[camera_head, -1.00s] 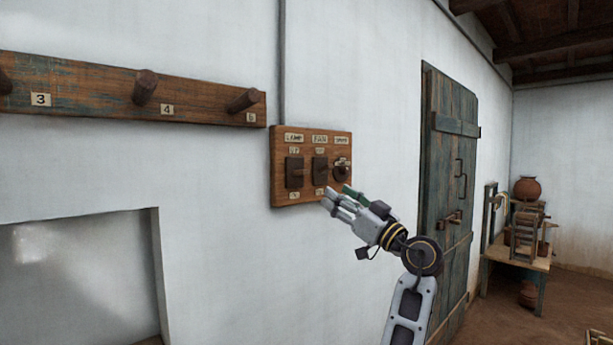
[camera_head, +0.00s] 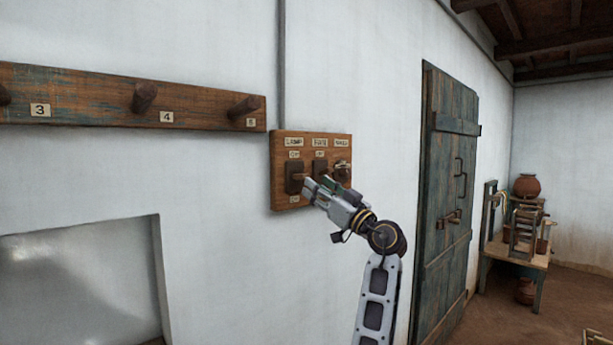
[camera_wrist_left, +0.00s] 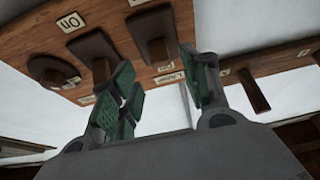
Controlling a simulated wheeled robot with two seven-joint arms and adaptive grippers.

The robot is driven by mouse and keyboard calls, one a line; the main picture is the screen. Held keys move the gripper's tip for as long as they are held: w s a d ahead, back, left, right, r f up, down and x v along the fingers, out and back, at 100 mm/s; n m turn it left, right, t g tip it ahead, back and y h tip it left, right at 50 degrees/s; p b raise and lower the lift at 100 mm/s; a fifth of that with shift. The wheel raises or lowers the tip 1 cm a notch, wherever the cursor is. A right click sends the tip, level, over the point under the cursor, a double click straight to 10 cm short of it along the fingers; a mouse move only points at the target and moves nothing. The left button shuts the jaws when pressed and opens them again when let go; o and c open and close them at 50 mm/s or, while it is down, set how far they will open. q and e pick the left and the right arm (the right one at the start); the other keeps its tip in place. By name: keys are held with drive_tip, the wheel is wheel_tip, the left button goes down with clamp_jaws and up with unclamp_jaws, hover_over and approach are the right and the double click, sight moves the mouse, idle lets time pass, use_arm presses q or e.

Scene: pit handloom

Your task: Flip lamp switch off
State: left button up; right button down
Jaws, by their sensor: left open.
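A wooden switch board (camera_head: 283,203) hangs on the white wall, with a dark switch (camera_head: 293,170) under the LAMP label at its left. My left gripper (camera_head: 312,187) is in front of the board's lower middle, its fingertips close to the lamp switch's lever. In the left wrist view the board appears upside down, and the left gripper (camera_wrist_left: 163,82) has its green-padded fingers apart. The lamp switch (camera_wrist_left: 150,28) stands beyond the gap between them; I cannot tell whether they touch it. My right gripper is out of view.
A second switch (camera_head: 319,168) and a round knob (camera_head: 342,173) sit right of the lamp switch, close to my fingers. A peg rail (camera_head: 195,105) is on the wall at left. A wooden door (camera_head: 450,190) stands to the right.

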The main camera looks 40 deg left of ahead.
sight(296, 176)
use_arm(q)
drive_tip(key=shift+p+x, duration=0.95)
drive_tip(key=shift+x, duration=1.95)
